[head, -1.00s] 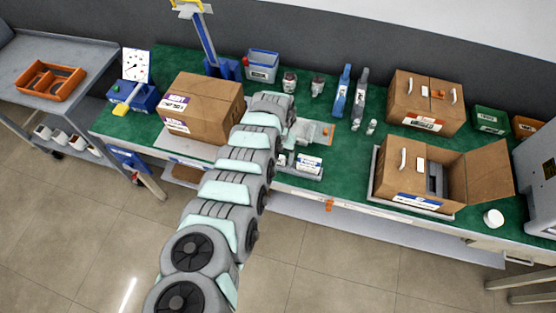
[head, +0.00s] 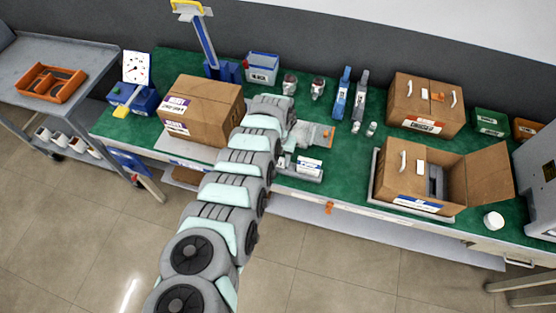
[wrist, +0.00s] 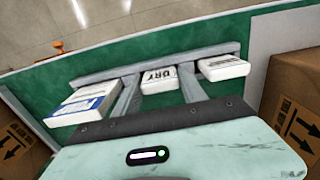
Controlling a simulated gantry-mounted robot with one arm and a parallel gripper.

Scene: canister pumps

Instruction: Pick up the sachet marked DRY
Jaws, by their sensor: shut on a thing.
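The white sachet marked DRY (wrist: 159,80) shows in the middle of the wrist view, between the two grey fingers of my gripper (wrist: 157,78). The fingers are shut on it, one at each side. It is at a narrow grey tray (wrist: 205,53); I cannot tell whether it is lifted clear of it. A white packet with a blue label (wrist: 85,103) is to its left and another white packet (wrist: 223,68) to its right. In the head view, my arm hides the gripper and the DRY sachet, while the tray (head: 302,176) partly shows.
A closed cardboard box (head: 215,115) stands left of my arm. An open box (head: 415,172) and a closed box (head: 425,100) stand at the right. Green bench top (head: 335,165) is clear right of the tray.

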